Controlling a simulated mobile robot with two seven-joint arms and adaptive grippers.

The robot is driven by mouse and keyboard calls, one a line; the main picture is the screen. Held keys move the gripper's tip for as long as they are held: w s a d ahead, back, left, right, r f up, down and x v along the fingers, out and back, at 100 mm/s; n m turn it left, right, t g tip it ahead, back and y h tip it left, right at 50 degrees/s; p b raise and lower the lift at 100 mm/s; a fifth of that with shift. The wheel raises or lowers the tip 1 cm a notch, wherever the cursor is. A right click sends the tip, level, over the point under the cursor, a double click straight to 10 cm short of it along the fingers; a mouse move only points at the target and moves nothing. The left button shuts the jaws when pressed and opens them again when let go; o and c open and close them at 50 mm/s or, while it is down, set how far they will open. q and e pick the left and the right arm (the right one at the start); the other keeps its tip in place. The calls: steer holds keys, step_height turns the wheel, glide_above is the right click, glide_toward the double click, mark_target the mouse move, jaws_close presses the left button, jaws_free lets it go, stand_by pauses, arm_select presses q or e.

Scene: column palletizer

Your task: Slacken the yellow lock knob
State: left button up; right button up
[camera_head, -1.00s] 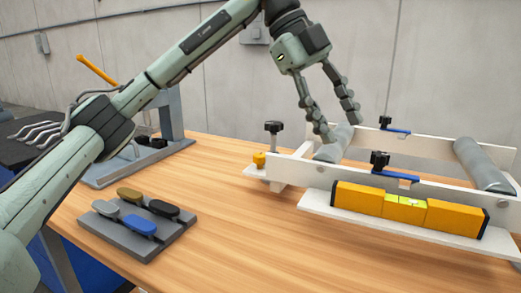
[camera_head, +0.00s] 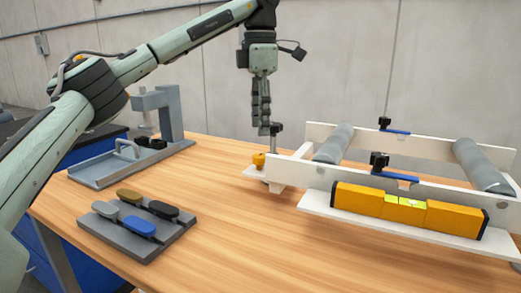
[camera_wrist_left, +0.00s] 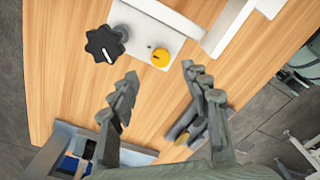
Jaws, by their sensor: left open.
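The yellow lock knob (camera_head: 259,160) sits on a small white plate at the left end of the white roller frame (camera_head: 313,201). It also shows in the left wrist view (camera_wrist_left: 160,58), beside the larger black knob (camera_wrist_left: 104,43). My left gripper (camera_head: 264,130) points down above the yellow knob in the head view, its fingers overlapping one another there. In the left wrist view its fingers (camera_wrist_left: 159,76) are spread apart, open and empty, with the yellow knob seen just beyond the gap between the tips.
The upright black knob (camera_head: 277,128) stands close by the left fingers. The frame carries grey rollers (camera_head: 334,143) and an orange level (camera_head: 404,208). A grey tray (camera_head: 140,235) with several coloured pieces and a grey stand (camera_head: 172,115) are at the left. Bare tabletop lies between.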

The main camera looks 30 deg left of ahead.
mark_target(260, 155)
arm_select(q)
step_height(260, 155, down, 7)
steer(key=shift+f, duration=0.1)
jaws_close()
stand_by(0.5)
